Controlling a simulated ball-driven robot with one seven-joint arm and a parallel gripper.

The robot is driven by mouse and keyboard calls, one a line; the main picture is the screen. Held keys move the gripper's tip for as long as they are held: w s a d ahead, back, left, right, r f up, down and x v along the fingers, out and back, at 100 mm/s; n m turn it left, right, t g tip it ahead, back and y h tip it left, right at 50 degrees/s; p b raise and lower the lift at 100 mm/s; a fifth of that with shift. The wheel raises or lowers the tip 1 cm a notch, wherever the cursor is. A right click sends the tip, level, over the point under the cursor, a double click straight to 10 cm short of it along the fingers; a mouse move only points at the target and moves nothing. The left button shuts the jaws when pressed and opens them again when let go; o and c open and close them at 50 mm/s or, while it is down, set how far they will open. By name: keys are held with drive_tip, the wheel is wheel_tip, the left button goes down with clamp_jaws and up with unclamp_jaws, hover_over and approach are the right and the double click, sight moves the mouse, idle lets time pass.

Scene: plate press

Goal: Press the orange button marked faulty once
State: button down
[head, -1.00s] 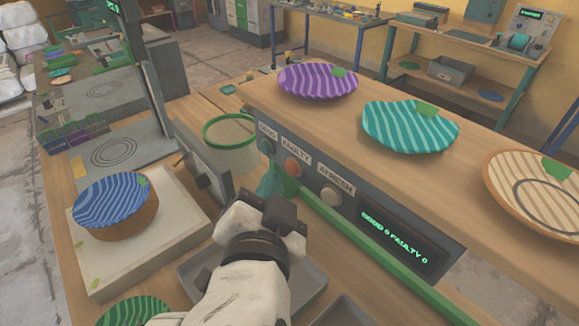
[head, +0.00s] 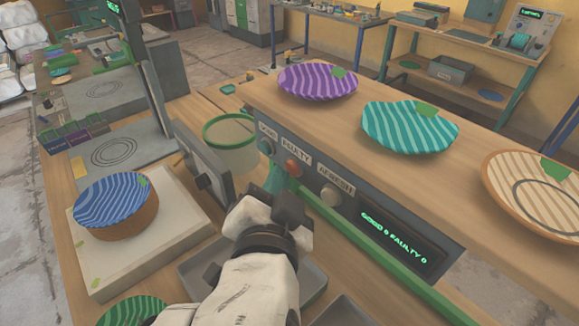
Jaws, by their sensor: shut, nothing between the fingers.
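The orange button (head: 292,168) sits on the grey front panel (head: 345,212) of the wooden shelf, below the label FAULTY (head: 296,152). It is between the button under GOOD (head: 266,147) and the pale button under AFRESH (head: 331,195). My gripper (head: 284,196) is at the panel, just below the orange button in the picture. Its fingertips are largely hidden behind its dark body, so I cannot tell whether they touch the panel. It is shut and holds nothing. The display (head: 394,236) reads GOOD 0 FAULTY 0.
Purple (head: 317,81), teal (head: 410,127) and cream striped plates (head: 530,190) lie on the shelf. A blue striped plate (head: 112,199) rests on a round stand at left. A green-rimmed bin (head: 230,145) and a grey tray (head: 195,272) are close to my arm.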

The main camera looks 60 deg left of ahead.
drive_tip(key=shift+w, duration=0.2)
drive_tip(key=shift+s, duration=0.15)
idle(0.5)
drive_tip(key=shift+s, duration=0.65)
drive_tip(key=shift+s+d+b, duration=0.2)
drive_tip(key=shift+s+b, duration=0.05)
drive_tip(key=shift+s, duration=1)
drive_tip(key=shift+s+d+b, duration=0.15)
drive_tip(key=shift+s+b, duration=0.05)
drive_tip(key=shift+s, duration=1.05)
